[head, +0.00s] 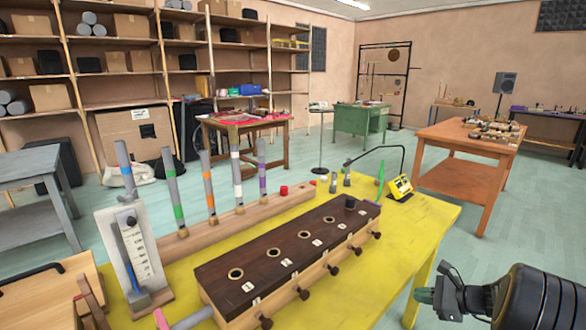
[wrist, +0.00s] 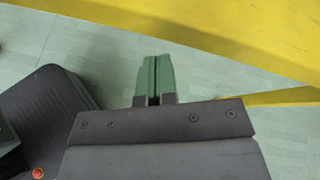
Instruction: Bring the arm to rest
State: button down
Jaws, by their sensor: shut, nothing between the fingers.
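My gripper (head: 426,296) is at the lower right of the head view, at the end of my dark arm. It is beside the right edge of the yellow table (head: 400,262), apart from the things on it. In the wrist view my gripper (wrist: 152,78) shows its two green fingers pressed together with nothing between them. Below the fingers is the pale green floor (wrist: 85,62), and the table's yellow edge (wrist: 240,28) crosses the upper right of that view.
An orange table (head: 465,150) stands behind. Floor to the right is clear.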

jog(key=s+a+r+n+g+h+p, duration=0.1)
jog(key=s+a+r+n+h+p, duration=0.2)
jog(key=r, duration=0.6)
jog(key=s+a+r+n+g+h+p, duration=0.2)
jog(key=s+a+r+n+h+p, duration=0.1)
jog(key=s+a+r+n+p, duration=0.5)
jog(key=s+a+r+n+g+h+p, duration=0.1)
jog(key=s+a+r+n+h+p, duration=0.2)
jog(key=s+a+r+n+p, duration=0.3)
notch_tip(320, 180, up, 5)
jog(key=a+n+p, duration=0.2)
jog(key=n+p, duration=0.1)
jog(key=n, duration=0.2)
jog(key=shift+a+r+n+g, duration=0.2)
jog(key=shift+a+n+g, duration=0.1)
jog(key=shift+a, duration=0.1)
jog(key=shift+s, duration=0.1)
